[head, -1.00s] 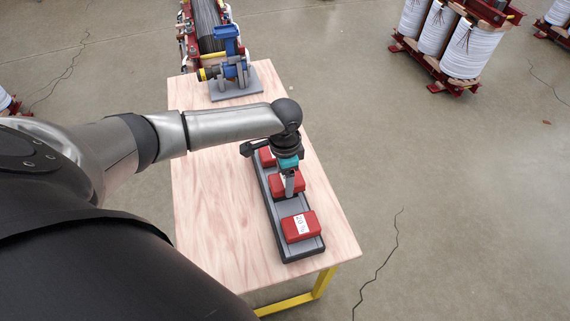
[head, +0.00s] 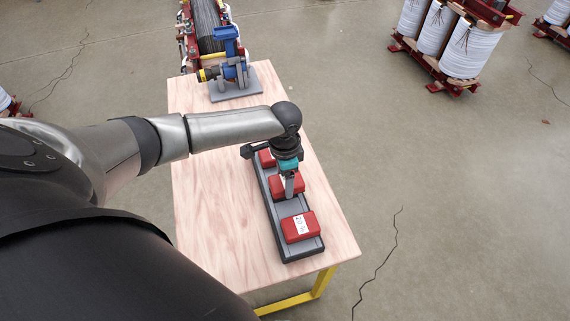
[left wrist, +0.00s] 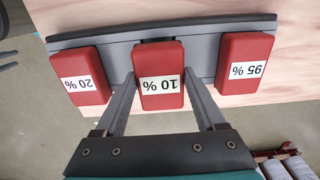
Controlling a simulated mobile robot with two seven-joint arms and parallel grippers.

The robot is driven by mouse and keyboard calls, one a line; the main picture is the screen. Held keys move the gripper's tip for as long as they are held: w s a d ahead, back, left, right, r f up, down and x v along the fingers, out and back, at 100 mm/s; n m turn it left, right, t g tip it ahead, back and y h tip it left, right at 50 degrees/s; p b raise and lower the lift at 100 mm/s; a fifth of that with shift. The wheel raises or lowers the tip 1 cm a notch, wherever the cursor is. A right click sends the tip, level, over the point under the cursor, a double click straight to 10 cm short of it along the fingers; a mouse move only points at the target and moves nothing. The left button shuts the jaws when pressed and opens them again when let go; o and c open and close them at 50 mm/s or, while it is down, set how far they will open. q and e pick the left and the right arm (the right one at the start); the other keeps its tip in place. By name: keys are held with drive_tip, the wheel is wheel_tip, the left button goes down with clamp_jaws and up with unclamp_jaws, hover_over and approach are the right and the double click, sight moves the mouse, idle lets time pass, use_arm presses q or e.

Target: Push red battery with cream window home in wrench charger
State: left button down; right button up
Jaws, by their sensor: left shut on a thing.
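The long dark grey charger (head: 292,245) lies on the wooden table with three red batteries in a row on it. The near battery (head: 299,228) has a white label that reads 20 % in the left wrist view (left wrist: 80,76). The middle battery, labelled 10 % (left wrist: 160,62), sits between the fingers of my left gripper (left wrist: 160,78). In the head view the left gripper (head: 289,190) points down at the middle battery (head: 279,186) and is shut on it. The far battery (head: 266,158) is partly hidden by my arm; the 95 % battery (left wrist: 244,62) shows at right in the wrist view. My right gripper is not in view.
A blue and yellow device on a grey plate (head: 235,92) stands at the table's far end. The wooden table top (head: 215,215) is clear left of the charger. The table's right edge runs close beside the charger.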

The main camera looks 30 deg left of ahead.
use_arm(q)
drive_tip(key=shift+f+b, duration=0.45)
drive_tip(key=shift+f, duration=0.45)
unclamp_jaws()
wheel_tip(320, 180, up, 15)
drive_tip(key=p, duration=0.3)
drive_tip(key=shift+r+p, duration=0.15)
drive_tip(key=shift+p, duration=0.15)
drive_tip(key=shift+s, duration=0.15)
